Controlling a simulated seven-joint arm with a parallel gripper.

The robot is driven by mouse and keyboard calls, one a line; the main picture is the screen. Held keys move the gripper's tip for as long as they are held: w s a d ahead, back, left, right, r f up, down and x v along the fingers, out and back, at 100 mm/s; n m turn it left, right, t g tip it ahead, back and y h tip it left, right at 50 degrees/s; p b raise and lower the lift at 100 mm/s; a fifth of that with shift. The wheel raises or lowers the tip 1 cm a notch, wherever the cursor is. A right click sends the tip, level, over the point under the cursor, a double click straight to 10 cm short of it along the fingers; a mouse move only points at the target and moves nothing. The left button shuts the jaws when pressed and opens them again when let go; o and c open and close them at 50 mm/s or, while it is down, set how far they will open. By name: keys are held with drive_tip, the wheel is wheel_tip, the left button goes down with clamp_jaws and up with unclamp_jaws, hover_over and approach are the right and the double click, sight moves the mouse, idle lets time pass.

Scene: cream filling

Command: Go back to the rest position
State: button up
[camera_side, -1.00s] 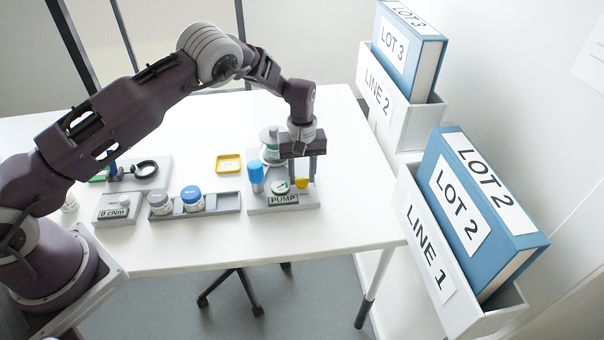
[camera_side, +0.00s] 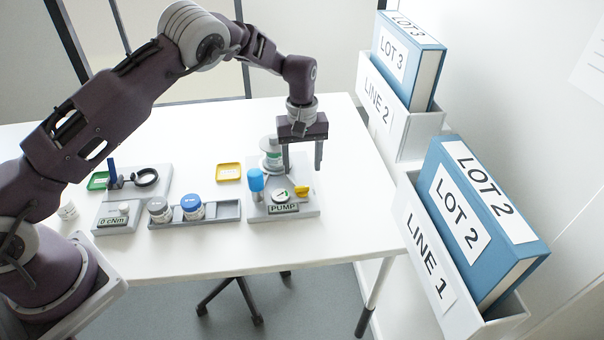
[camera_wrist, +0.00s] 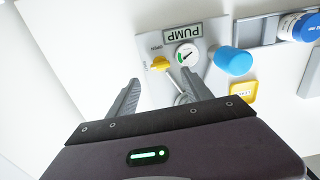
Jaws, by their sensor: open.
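My gripper (camera_side: 302,166) is open and empty above the back of the pump station (camera_side: 262,209). In the wrist view my gripper (camera_wrist: 162,92) has its two fingers spread with nothing between them. The pump station carries a gauge (camera_side: 282,195), a yellow valve handle (camera_side: 302,190) and a blue-capped cylinder (camera_side: 256,182). In the wrist view the yellow handle (camera_wrist: 160,63) lies beyond the fingertips, near the OPEN label, and is apart from them.
Binders in white boxes (camera_side: 418,225) stand to the right.

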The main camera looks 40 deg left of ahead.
drive_tip(key=shift+r, duration=0.15)
drive_tip(key=s+r+m+t, duration=0.1)
drive_tip(key=s+r, duration=0.3)
drive_tip(key=r, duration=0.4)
drive_tip(key=s+a+r+m+h, duration=0.1)
drive_tip(key=s+r, duration=0.2)
drive_tip(key=r, duration=0.4)
drive_tip(key=s+r+m+t, duration=0.1)
drive_tip(key=s+r, duration=0.3)
drive_tip(key=r, duration=0.4)
drive_tip(key=s+r+m+t, duration=0.25)
drive_tip(key=s+r, duration=0.35)
drive_tip(key=s, duration=0.6)
drive_tip(key=s+f+m, duration=0.1)
drive_tip(key=s+m, duration=0.1)
drive_tip(key=s, duration=0.5)
drive_tip(key=s+a+f+m+t+y, duration=0.1)
drive_tip(key=s, duration=0.6)
drive_tip(key=shift+s+a+f+m, duration=0.2)
drive_tip(key=shift+a+f+m, duration=0.05)
drive_tip(key=shift+f+m, duration=0.15)
drive_tip(key=shift+c, duration=0.5)
